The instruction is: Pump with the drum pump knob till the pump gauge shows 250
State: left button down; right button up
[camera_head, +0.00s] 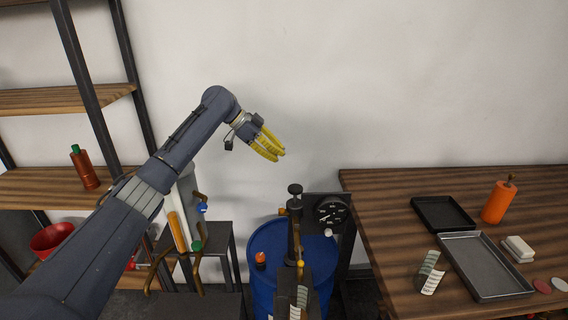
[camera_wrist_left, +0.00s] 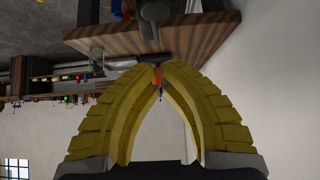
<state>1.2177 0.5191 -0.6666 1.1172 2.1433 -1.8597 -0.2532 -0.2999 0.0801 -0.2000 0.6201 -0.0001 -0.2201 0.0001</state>
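The blue drum (camera_head: 262,245) stands below the middle of the head view. A dark pump (camera_head: 295,225) rises from it, topped by a black round knob (camera_head: 295,189). The pump gauge (camera_head: 331,212) is a black dial with white marks just right of the pump. Its reading is too small to make out. My left gripper (camera_head: 279,156), with yellow fingers, is in the air above and left of the knob, clear of it. In the left wrist view its fingertips (camera_wrist_left: 161,67) come together and hold nothing. My right gripper is not seen.
A wooden table (camera_head: 400,262) at right carries trays (camera_head: 484,268), an orange bottle (camera_head: 497,202) and small items. A shelf (camera_head: 60,185) with a red-brown bottle (camera_head: 84,167) and red bowl (camera_head: 52,238) stands left. A small stand with tools is left of the drum. Air above the pump is free.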

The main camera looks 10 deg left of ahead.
pick_arm(q)
send_over(296, 186)
notch_tip(296, 186, down, 6)
jog(key=shift+s+f, duration=0.1)
jog(key=shift+s, duration=0.05)
notch_tip(296, 186, down, 2)
jog(key=shift+f, duration=1)
jog(key=shift+f, duration=2.15)
notch_tip(296, 186, up, 4)
jog(key=shift+f, duration=0.1)
jog(key=v, duration=1)
jog(key=shift+r, duration=0.25)
